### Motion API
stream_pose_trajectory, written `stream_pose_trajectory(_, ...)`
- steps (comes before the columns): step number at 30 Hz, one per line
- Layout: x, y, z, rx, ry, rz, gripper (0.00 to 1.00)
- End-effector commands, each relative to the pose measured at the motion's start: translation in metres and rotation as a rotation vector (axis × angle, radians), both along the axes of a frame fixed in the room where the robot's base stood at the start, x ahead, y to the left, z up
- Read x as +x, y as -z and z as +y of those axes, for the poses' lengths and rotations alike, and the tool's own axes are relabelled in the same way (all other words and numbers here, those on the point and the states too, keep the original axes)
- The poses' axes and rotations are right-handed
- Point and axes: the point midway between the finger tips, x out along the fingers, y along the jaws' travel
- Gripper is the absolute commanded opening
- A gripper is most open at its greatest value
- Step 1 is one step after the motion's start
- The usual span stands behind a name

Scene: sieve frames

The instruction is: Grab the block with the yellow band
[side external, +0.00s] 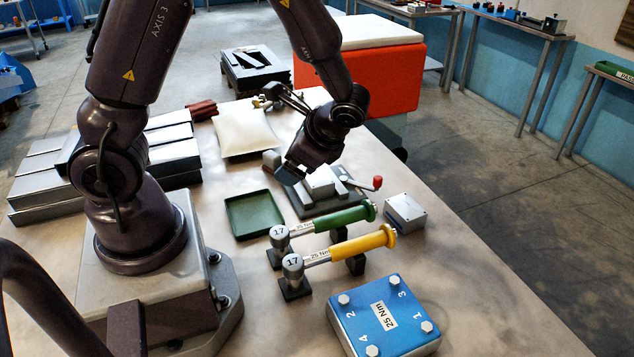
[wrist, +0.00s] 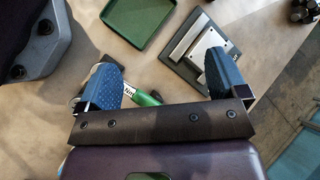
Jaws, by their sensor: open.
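I see no plain block with a yellow band. A torque wrench with a yellow handle (side external: 362,244) lies on black rests on the table in the side view, marked 17 and 25 Nm. A matching wrench with a green handle (side external: 341,217) lies just behind it; part of it shows in the wrist view (wrist: 147,98). My gripper (side external: 291,173) hangs above the table near the grey vise, behind both wrenches and apart from them. Its two blue-padded fingers are wide apart and empty in the wrist view (wrist: 158,70). The yellow handle is not visible there.
A grey vise (side external: 335,190) with a red-knobbed lever is close to my gripper. A green tray (side external: 254,214) lies left of it. A blue bolted block (side external: 384,318) marked 25 Nm is at the front; a small grey box (side external: 405,212) is right. A white cushion (side external: 243,133) lies behind.

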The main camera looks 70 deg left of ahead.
Motion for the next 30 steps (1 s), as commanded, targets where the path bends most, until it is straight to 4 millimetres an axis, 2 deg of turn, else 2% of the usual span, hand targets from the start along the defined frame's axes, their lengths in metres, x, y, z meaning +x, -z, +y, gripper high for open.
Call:
stream_pose_trajectory(1, 0.005, 0.016, 0.01, 0.05, 0.075, 0.082, 0.92)
stream_pose_trajectory(3, 0.013, 0.033, 0.024, 0.119, 0.191, 0.184, 0.92)
stream_pose_trajectory(9, 0.047, 0.066, 0.057, 0.289, 0.52, 0.414, 0.92)
stream_pose_trajectory(15, 0.08, 0.056, 0.066, 0.382, 0.694, 0.462, 0.92)
stream_pose_trajectory(30, 0.081, 0.107, 0.067, 0.384, 0.713, 0.485, 0.92)
